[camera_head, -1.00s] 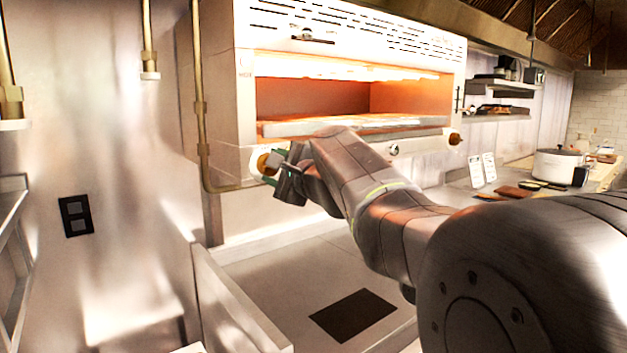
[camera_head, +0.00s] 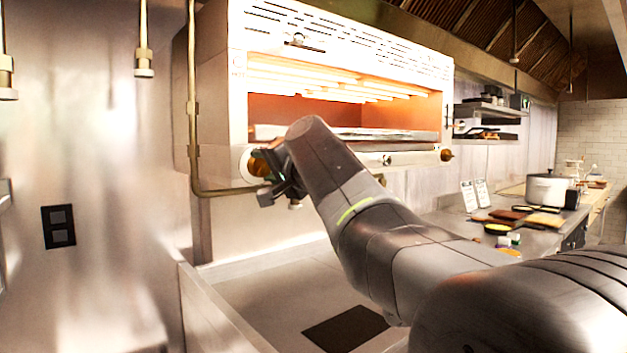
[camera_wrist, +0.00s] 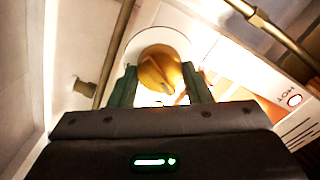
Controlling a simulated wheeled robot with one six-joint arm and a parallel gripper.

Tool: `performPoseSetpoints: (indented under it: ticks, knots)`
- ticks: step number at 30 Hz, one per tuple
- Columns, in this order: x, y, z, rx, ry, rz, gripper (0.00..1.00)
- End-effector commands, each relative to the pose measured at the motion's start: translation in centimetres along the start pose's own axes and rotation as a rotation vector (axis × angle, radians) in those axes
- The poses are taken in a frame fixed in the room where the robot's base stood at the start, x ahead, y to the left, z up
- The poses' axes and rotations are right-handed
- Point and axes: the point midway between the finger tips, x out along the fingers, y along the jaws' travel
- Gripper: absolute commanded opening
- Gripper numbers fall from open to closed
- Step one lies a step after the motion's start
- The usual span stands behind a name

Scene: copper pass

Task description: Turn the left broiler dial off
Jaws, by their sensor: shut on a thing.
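The left broiler dial (camera_head: 257,164) is a brass knob on a round white plate at the lower left corner of the broiler (camera_head: 238,110). In the wrist view the dial (camera_wrist: 159,70) sits between the two green fingers of my gripper (camera_wrist: 160,88), which is shut on it. Its raised grip bar runs at a slant in that view. In the head view my gripper (camera_head: 268,172) reaches the dial from the right and partly hides it. The broiler's heating elements (camera_head: 330,88) glow orange.
A second brass dial (camera_head: 446,155) is at the broiler's lower right. A brass pipe (camera_head: 191,100) runs down beside the left dial. A steel surface (camera_head: 250,290) lies below the broiler.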

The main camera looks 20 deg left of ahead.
Motion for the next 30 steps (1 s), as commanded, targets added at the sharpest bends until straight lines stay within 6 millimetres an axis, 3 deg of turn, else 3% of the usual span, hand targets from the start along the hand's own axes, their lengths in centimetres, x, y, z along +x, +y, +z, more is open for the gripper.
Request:
performPoseSetpoints:
  ticks: [15,30]
  knots:
    - [0.02,0.1,0.17,-0.399,0.0,-0.001,0.21]
    - [0.02,-0.11,0.09,-0.516,-0.002,0.0,0.21]
